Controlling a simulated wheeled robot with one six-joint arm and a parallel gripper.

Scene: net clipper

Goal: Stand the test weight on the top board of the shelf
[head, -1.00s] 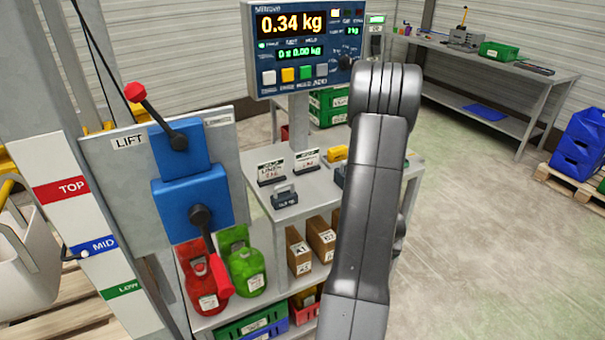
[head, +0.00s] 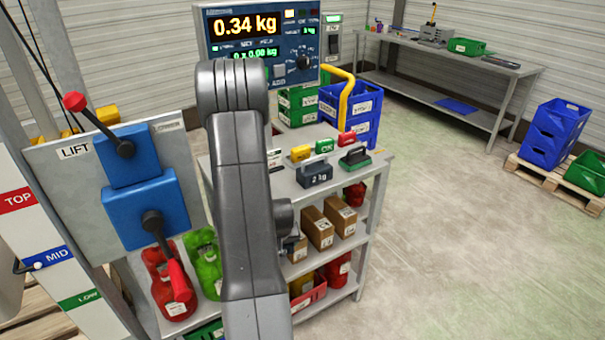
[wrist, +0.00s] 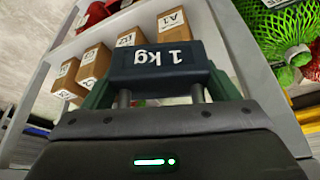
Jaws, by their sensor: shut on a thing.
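My gripper (wrist: 160,95) is shut on a dark blue test weight (wrist: 165,57) marked 1 kg, whose label reads upside down in the wrist view. Green finger parts flank the weight. In the head view my own arm hides most of the gripper and the weight. The shelf is grey, and its top board (head: 345,186) has a bare strip along the front, right of my arm. A dark 2 kg weight (head: 315,173) and a green-based weight (head: 355,160) stand on that board.
Brown boxes (head: 340,213) fill the board below. The scale display (head: 262,40) rises behind, reading 0.34 kg. The lift panel (head: 140,190) stands left. Open floor (head: 450,230) lies right.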

